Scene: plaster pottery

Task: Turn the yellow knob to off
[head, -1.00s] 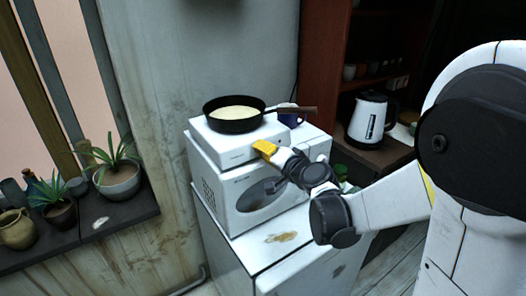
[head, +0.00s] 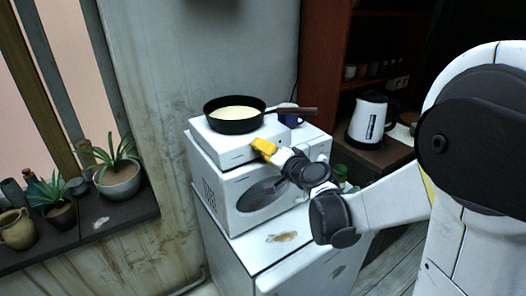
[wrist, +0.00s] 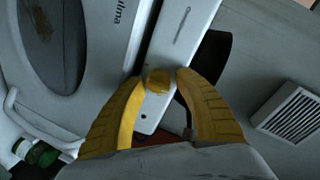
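The yellow knob (wrist: 158,82) shows in the wrist view as a small round cap on the front panel of a white cooker (head: 228,152). In the head view the knob is hidden by my gripper (head: 262,148). In the wrist view my gripper (wrist: 160,78) has its two yellow fingers apart, one on each side of the knob. A narrow gap shows at the right finger; whether the left finger touches the knob I cannot tell. The knob's pointer direction cannot be made out.
A black pan (head: 235,118) with pale contents sits on the cooker, its handle pointing right. A blue mug (head: 288,118) stands behind the handle. The cooker rests on a white microwave (head: 240,195). A white kettle (head: 369,118) stands at right, potted plants (head: 118,178) at left.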

